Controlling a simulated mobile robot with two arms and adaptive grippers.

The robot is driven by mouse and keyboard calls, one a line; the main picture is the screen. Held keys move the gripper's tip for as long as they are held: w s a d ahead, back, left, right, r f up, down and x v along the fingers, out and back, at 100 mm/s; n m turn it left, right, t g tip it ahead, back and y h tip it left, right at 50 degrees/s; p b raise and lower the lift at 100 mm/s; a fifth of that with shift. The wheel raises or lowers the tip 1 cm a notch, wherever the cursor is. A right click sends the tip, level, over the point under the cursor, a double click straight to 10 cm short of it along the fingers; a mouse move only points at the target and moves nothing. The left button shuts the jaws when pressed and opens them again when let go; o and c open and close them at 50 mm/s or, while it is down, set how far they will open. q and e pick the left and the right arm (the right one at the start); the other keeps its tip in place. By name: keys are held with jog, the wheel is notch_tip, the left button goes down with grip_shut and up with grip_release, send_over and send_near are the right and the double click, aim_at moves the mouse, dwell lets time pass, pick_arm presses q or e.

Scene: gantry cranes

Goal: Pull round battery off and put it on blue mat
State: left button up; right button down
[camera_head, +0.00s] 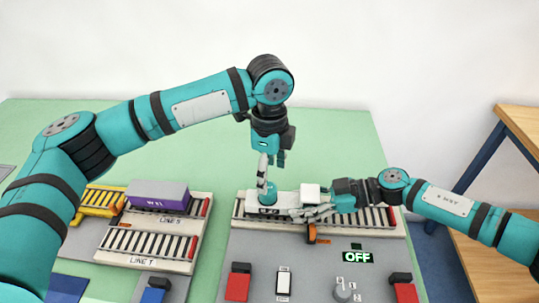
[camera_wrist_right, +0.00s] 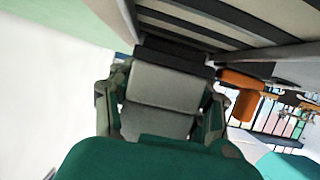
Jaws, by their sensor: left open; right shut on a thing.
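A teal round piece, which looks like the round battery (camera_head: 266,192), sits upright on a white carriage (camera_head: 264,208) on the right-hand roller track. My left gripper (camera_head: 270,168) is open and points down right above it; one pale finger reaches the battery's top, and I cannot tell whether it touches. My right gripper (camera_head: 312,209) is shut on the carriage's right end, beside a white block (camera_head: 309,193). In the right wrist view a grey block (camera_wrist_right: 165,92) lies between the fingers. A blue patch, possibly the blue mat (camera_head: 66,289), shows at the lower left, mostly hidden by my left arm.
Two more roller tracks stand at the left, one carrying a purple box (camera_head: 158,194). An orange part (camera_head: 312,233) hangs below the track. The green table (camera_head: 340,140) behind is clear.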

aim_at(269, 188)
pick_arm(q)
jog(key=shift+f, duration=3.2)
jog(key=c, duration=1.4)
jog(key=shift+r, duration=0.1)
jog(key=shift+r, duration=0.15)
jog(key=shift+r, duration=0.95)
jog(key=shift+r, duration=2.05)
pick_arm(e)
jog(key=shift+c, duration=2.4)
grip_release()
